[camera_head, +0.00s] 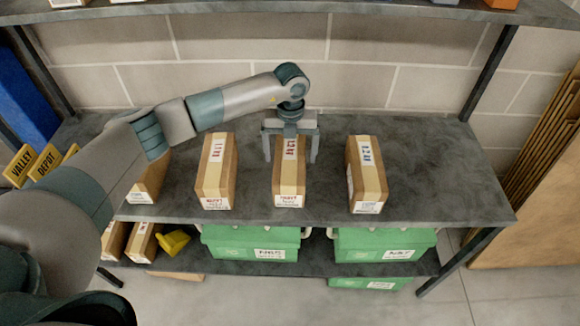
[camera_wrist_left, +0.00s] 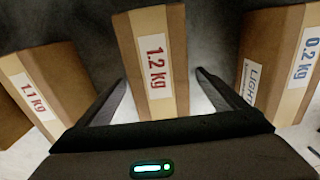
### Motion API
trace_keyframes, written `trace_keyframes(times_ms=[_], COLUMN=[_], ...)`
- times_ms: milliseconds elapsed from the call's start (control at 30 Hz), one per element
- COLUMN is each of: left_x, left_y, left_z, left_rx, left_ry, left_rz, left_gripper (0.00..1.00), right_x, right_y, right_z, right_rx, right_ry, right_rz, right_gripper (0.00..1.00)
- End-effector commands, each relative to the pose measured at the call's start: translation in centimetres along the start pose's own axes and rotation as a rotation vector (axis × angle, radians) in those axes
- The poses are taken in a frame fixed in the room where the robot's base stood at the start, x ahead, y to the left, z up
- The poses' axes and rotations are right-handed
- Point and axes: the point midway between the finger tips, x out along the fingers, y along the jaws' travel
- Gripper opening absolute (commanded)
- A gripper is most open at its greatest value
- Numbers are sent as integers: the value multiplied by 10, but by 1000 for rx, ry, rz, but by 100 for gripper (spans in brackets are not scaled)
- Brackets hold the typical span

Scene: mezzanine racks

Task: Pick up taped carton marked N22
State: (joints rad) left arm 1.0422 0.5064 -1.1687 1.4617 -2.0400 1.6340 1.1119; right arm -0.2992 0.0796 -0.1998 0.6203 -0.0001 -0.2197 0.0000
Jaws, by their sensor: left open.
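Several taped cartons stand in a row on the grey shelf. The middle carton (camera_head: 290,183) has a red-lettered top label, which reads 1.2 kg in the left wrist view (camera_wrist_left: 140,22). I cannot read N22 on any carton. My left gripper (camera_head: 291,158) is open, with one finger on each side of the middle carton near its back half. In the left wrist view the fingers (camera_wrist_left: 160,82) flank that carton with gaps showing. The left neighbour carton (camera_head: 215,175) reads 1.1 kg and the right one (camera_head: 366,178) reads 0.2 kg. My right gripper is not in view.
Another carton (camera_head: 150,180) is partly hidden behind my left arm. The lower shelf holds green crates (camera_head: 225,250), cartons and a yellow object (camera_head: 173,243). Free shelf (camera_head: 435,165) lies at the right. An upper shelf (camera_head: 400,12) and rack posts (camera_head: 490,75) bound the space.

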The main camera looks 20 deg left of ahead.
Motion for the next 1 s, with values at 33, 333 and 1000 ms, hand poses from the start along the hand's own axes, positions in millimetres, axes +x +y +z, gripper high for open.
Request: trace_keyframes(times_ms=[33,333,1000], left_x=[1,32,50], left_y=[0,1,1], left_z=[-1,-7,-6], left_rx=[0,0,0], left_ry=[3,5,1], left_rz=[1,2,0], left_gripper=[91,91,91], right_x=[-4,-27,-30], right_y=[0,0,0], right_z=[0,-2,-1], right_rx=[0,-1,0], right_ry=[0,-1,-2], right_rz=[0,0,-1], right_gripper=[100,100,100])
